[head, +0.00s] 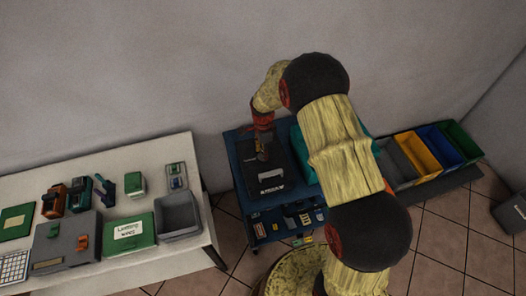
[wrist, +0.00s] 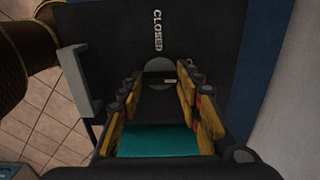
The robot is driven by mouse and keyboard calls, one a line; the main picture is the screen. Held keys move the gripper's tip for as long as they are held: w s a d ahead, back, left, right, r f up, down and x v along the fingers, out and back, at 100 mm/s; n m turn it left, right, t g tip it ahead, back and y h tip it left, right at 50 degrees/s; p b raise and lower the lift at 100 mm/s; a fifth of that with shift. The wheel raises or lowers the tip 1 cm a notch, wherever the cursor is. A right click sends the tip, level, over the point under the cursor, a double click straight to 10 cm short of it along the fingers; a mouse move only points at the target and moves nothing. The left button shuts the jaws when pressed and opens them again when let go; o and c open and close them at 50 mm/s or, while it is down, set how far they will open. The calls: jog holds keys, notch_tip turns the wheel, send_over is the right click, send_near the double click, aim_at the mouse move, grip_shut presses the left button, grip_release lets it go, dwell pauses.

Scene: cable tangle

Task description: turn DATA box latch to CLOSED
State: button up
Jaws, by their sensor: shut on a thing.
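The DATA box is a dark box (head: 272,180) on a blue cart, with a pale marking on its near edge that is too small to read. In the wrist view its dark lid (wrist: 205,35) carries the word CLOSED (wrist: 158,30). A grey round latch base (wrist: 160,64) sits just below that word. My gripper (wrist: 161,84) is over the latch, its yellow-padded fingers on either side and shut on it. The fingers hide most of the latch handle, so its exact angle cannot be told. In the head view my gripper (head: 263,153) points down onto the box.
The blue cart (head: 241,166) has small items on a lower shelf. A teal object (head: 297,140) is partly hidden behind my arm. A white table (head: 115,160) with tools and boxes is at left. Coloured bins (head: 418,153) stand at right. A grey bracket (wrist: 82,85) rises at the lid's left.

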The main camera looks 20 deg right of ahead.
jog(key=c, duration=0.5)
jog(key=shift+n, duration=0.3)
jog(key=n, duration=0.8)
jog(key=shift+b, duration=0.35)
jog(key=n, duration=0.9)
jog(key=shift+n, duration=0.3)
jog(key=o, duration=1.2)
jog(key=shift+c, duration=0.2)
